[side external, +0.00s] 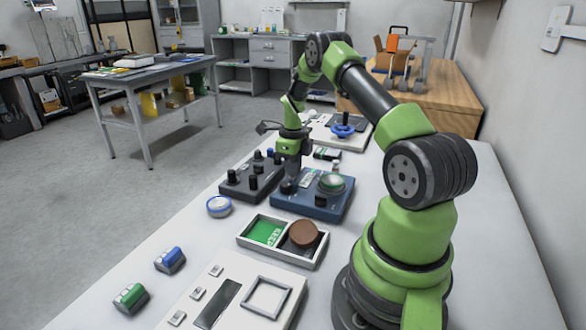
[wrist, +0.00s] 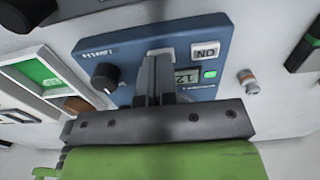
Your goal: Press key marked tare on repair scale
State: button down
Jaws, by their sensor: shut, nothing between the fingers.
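My gripper (wrist: 160,58) is shut and empty over this face. Its tips cover much of another pale key (wrist: 161,50), whose marking is hidden; contact cannot be told. A white panel (side external: 235,272) has a dark display and several small keys. No tare or repair marking is readable.
A dark box with knobs (side external: 236,184) stands close left of the blue box. A divided tray (side external: 284,262) with a brown disc (side external: 303,233) lies in front. A blue round tin (side external: 219,206) and two small blocks lie left. A blue-handled valve (side external: 342,131) stands behind.

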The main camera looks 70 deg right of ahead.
jog(key=shift+f, duration=0.2)
jog(key=shift+f, duration=0.95)
notch_tip(320, 180, up, 9)
jog(key=shift+d+r, duration=0.1)
dwell(0.8)
